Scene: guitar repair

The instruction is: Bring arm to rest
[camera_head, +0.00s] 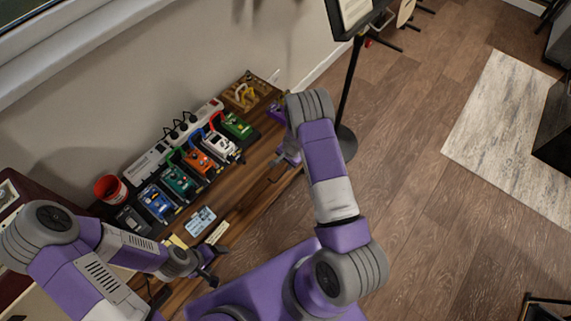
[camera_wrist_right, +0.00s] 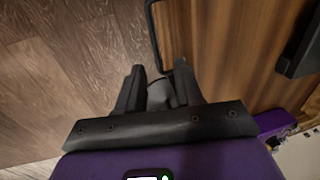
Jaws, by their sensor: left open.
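My left gripper (camera_head: 212,266) is at the lower left in the head view, open, by the front edge of the wooden bench (camera_head: 245,198). Nothing shows between its fingers. My right arm (camera_head: 325,165) reaches up past the right end of the bench, and its gripper (camera_head: 283,158) is partly hidden behind the arm. In the right wrist view my right gripper (camera_wrist_right: 158,85) has its two dark fingers apart, over the bench's edge and the floor. A dark rounded shape sits between them low down; I cannot tell what it is.
A red cup (camera_head: 110,188), a power strip (camera_head: 150,160) and a wooden box (camera_head: 250,92) stand behind. A black stand (camera_head: 350,85) rises beside my right arm.

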